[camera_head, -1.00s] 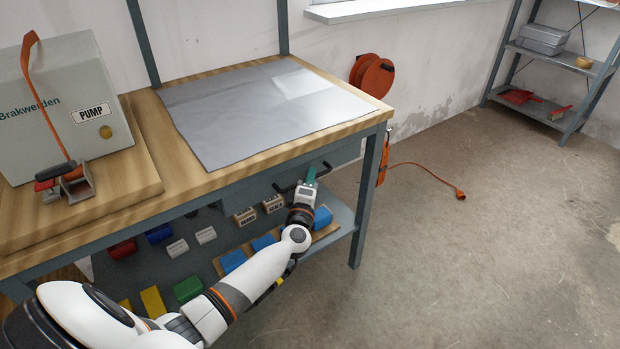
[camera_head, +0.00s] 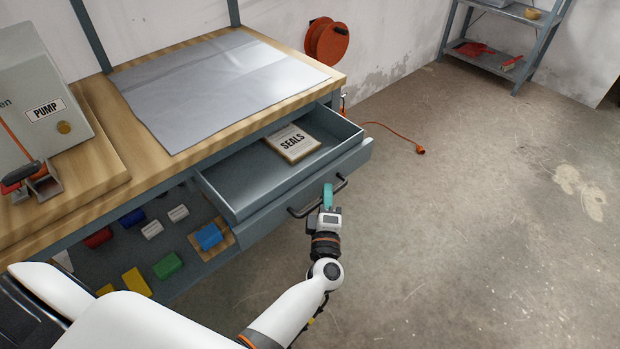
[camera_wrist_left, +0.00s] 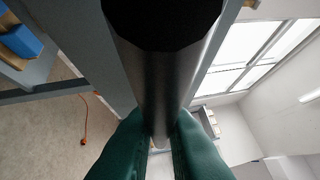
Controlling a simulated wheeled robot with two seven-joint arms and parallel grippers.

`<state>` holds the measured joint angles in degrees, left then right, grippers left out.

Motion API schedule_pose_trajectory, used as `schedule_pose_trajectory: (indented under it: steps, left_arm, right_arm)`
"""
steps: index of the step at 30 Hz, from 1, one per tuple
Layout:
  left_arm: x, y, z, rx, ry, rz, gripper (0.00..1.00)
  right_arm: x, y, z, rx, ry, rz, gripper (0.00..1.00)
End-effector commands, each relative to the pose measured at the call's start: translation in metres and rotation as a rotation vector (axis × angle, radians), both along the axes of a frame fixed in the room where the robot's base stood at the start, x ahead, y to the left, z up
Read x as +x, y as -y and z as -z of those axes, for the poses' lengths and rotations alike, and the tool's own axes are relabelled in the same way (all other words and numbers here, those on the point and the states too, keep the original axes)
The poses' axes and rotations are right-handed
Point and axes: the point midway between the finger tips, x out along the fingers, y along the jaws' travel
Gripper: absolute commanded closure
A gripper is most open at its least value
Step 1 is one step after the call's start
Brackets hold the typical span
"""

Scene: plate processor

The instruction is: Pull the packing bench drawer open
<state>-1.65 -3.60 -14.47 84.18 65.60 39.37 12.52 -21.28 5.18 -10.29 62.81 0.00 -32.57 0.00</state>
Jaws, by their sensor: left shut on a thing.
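The packing bench drawer (camera_head: 262,218) stands open, pulled out from under the wooden bench top (camera_head: 113,131). A flat box marked SEALS (camera_head: 292,144) lies inside it toward the right. The drawer's dark bar handle (camera_head: 299,211) runs along its front. My left gripper (camera_head: 328,192) is shut on the handle near its middle. In the left wrist view the green fingers (camera_wrist_left: 160,140) close around the dark handle bar (camera_wrist_left: 165,75). My right gripper is not in view.
A grey sheet (camera_head: 205,90) covers part of the bench top. A pump box (camera_head: 35,85) stands at the left. Several coloured blocks lie on the lower shelf. An orange cable (camera_head: 395,136) crosses the floor at the right. Floor before the drawer is clear.

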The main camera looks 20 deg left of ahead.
Motion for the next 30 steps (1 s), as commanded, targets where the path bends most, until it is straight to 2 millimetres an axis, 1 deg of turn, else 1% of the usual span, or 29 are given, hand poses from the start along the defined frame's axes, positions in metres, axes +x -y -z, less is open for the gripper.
schedule_pose_trajectory:
  steps: [1, 3, 9, 22, 23, 24, 26, 27, 30]
  left_arm:
    - [-0.004, 0.008, 0.001, -0.002, -0.003, 0.001, 1.0]
    - [-0.007, 0.016, 0.001, -0.002, -0.003, 0.001, 1.0]
    - [-0.012, 0.029, 0.001, -0.001, -0.002, 0.001, 1.0]
    - [-0.013, 0.032, 0.001, 0.002, -0.002, 0.001, 1.0]
    - [-0.013, 0.032, 0.001, 0.002, -0.002, 0.001, 0.88]
    - [-0.013, 0.032, 0.001, 0.002, -0.002, 0.001, 0.81]
    - [-0.013, 0.032, 0.001, 0.002, -0.002, 0.001, 0.71]
    - [-0.013, 0.032, 0.001, 0.001, -0.001, 0.001, 0.68]
    - [-0.013, 0.032, 0.001, 0.001, -0.001, 0.001, 0.68]
  right_arm:
    - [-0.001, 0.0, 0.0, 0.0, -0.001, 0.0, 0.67]
    - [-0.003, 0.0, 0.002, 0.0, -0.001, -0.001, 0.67]
    - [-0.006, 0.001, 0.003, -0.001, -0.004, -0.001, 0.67]
    - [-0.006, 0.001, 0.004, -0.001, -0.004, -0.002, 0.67]
    - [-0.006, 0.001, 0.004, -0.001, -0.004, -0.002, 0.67]
    - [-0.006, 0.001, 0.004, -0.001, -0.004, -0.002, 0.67]
    - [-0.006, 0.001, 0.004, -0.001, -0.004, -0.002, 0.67]
    - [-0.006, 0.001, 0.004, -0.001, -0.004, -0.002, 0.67]
    - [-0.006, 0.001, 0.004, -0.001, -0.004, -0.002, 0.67]
